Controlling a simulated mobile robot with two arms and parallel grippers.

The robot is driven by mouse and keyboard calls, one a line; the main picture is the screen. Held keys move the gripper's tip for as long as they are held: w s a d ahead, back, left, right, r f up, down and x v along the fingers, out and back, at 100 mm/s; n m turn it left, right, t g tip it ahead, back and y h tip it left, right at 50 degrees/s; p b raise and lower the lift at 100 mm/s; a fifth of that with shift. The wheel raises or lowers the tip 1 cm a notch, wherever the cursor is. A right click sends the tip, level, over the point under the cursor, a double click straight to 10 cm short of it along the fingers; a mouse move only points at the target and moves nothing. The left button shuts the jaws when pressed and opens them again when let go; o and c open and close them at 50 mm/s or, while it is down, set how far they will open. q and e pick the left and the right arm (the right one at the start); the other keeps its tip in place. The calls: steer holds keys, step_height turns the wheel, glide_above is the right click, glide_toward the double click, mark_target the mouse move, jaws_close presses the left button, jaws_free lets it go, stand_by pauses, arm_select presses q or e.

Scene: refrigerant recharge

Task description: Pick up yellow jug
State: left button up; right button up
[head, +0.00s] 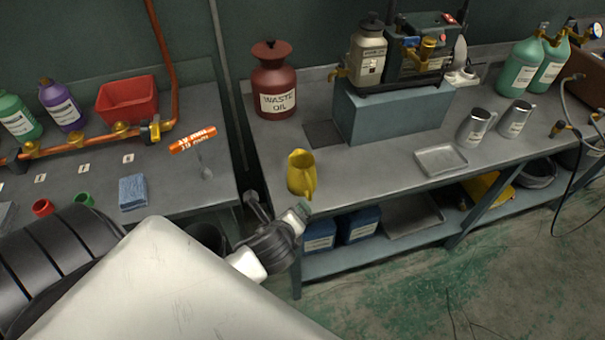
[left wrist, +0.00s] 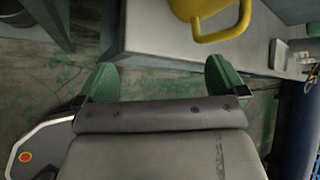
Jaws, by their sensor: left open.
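The yellow jug (head: 300,175) stands upright near the front left corner of the right workbench. In the left wrist view its lower body and looped handle (left wrist: 222,28) show at the top, beyond the fingertips and a little right of centre. My left gripper (head: 278,205) is just in front of the bench edge, close to the jug and partly overlapping its base in the head view. In the left wrist view its two green fingers (left wrist: 158,80) are wide apart with nothing between them but floor and the bench's edge. My right gripper is not in view.
The right bench (head: 385,165) also holds a waste oil can (head: 273,85), a metal tray (head: 440,160), two metal jugs and a blue-grey box (head: 390,110) with a machine. Blue containers (head: 340,228) sit on the shelf below. A gap separates the left bench.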

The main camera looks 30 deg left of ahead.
arm_select(q)
steer(key=w+r+m+t+y, duration=0.1)
steer(key=w+r+m+t, duration=0.25)
steer(key=r+m, duration=0.45)
steer(key=p, duration=0.1)
glide_toward(303, 155)
steer(key=shift+m, duration=0.4)
steer(key=x, duration=0.5)
steer(key=shift+f, duration=0.1)
steer(key=shift+c, duration=0.5)
steer(key=c, duration=1.1)
